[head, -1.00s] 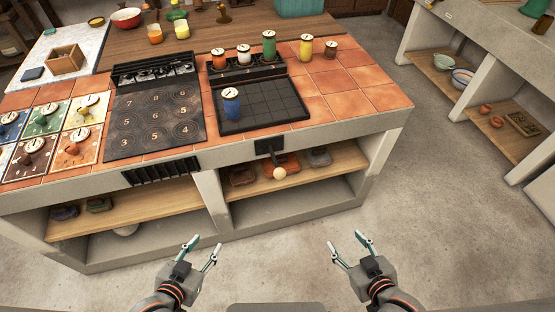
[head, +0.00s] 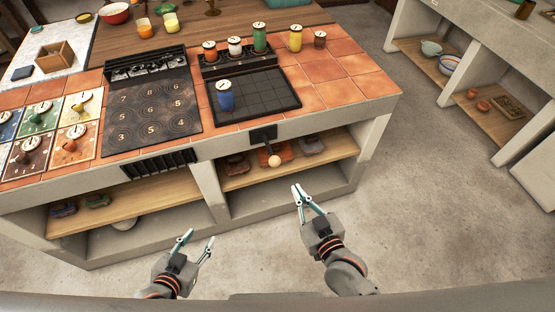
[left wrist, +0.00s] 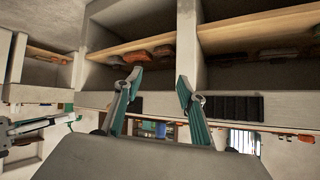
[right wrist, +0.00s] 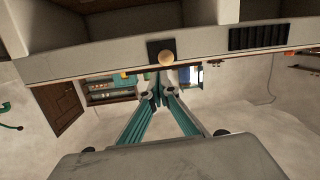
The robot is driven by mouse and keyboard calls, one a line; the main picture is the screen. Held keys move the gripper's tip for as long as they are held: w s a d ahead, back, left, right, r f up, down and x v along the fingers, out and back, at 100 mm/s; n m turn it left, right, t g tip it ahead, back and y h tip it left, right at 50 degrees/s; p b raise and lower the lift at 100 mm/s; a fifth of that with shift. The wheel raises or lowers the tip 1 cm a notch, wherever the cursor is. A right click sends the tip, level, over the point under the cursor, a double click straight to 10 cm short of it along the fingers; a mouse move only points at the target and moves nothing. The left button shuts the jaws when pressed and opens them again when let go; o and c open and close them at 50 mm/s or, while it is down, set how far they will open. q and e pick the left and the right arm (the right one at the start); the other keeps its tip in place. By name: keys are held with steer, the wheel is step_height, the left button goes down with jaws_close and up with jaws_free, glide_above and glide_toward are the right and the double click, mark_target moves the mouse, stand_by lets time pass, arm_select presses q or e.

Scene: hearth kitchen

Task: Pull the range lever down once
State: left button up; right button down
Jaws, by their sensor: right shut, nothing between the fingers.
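The range lever is a dark arm with a round pale wooden knob (head: 275,161), sticking out from a black plate (head: 263,135) on the counter's front face. In the right wrist view the knob (right wrist: 166,57) shows just beyond the fingertips, apart from them. My right gripper (head: 297,187) is shut and empty, in front of and below the knob, slightly to its right. My left gripper (head: 199,239) is open and empty, low in front of the counter to the left; its spread fingers also show in the left wrist view (left wrist: 159,80).
The black range top (head: 153,108) carries numbered rings. A blue shaker (head: 225,97) stands on the dark grid tray (head: 285,98). Several coloured jars stand behind it. A slotted vent (head: 158,163) is left of the lever. Open shelves (head: 240,181) lie below; the floor in front is clear.

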arm_select(q)
steer(key=shift+s+f, duration=0.35)
steer(key=shift+s, duration=0.55)
arm_select(e)
steer(key=w+a+r+t, duration=0.2)
steer(key=w+a+r, duration=0.1)
steer(key=r, duration=0.1)
steer(key=shift+a+r, duration=0.35)
steer(key=shift+r, duration=0.05)
